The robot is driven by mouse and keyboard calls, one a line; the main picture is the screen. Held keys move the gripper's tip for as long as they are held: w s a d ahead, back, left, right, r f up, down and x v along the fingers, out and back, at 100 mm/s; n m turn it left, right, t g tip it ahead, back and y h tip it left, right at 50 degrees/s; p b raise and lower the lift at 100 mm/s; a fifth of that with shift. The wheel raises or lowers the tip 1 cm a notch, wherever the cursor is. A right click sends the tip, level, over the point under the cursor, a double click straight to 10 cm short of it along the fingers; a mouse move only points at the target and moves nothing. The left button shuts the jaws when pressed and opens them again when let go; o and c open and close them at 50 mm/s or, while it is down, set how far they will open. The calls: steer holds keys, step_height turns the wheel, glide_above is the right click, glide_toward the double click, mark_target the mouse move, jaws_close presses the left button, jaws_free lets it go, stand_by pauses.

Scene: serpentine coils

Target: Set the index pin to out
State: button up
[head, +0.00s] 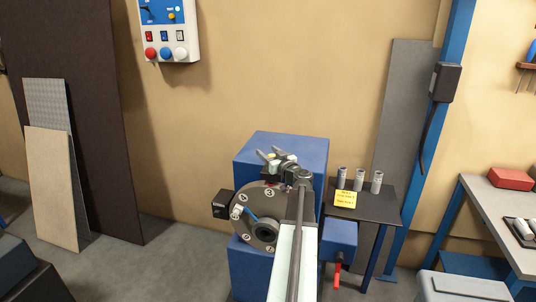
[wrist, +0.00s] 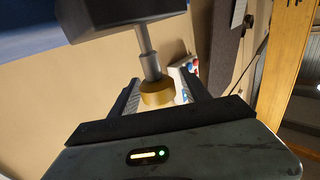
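In the wrist view, a brass-coloured knob (wrist: 157,93) sits at the end of a silver stem (wrist: 149,64) that comes out of a dark block (wrist: 118,15). I take this to be the index pin. My gripper (wrist: 159,84) is open, with one finger on each side of the knob; narrow gaps seem to show, and contact is unclear. In the head view, my arm reaches to the top of the dark numbered disc (head: 254,195) on a blue machine (head: 280,148). My arm and gripper cover this spot, and the knob cannot be made out there.
A black box (head: 220,204) sticks out at the disc's left. On the right, a small dark table (head: 373,207) holds several grey cylinders and a yellow note (head: 345,199). A red handle (head: 337,272) hangs below the blue housing. A control panel (head: 168,30) is on the wall.

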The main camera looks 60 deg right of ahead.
steer(key=v, duration=0.7)
steer(key=shift+s+a, duration=0.15)
steer(key=shift+s, duration=0.2)
steer(key=shift+s+f, duration=0.1)
steer(key=shift+f, duration=0.1)
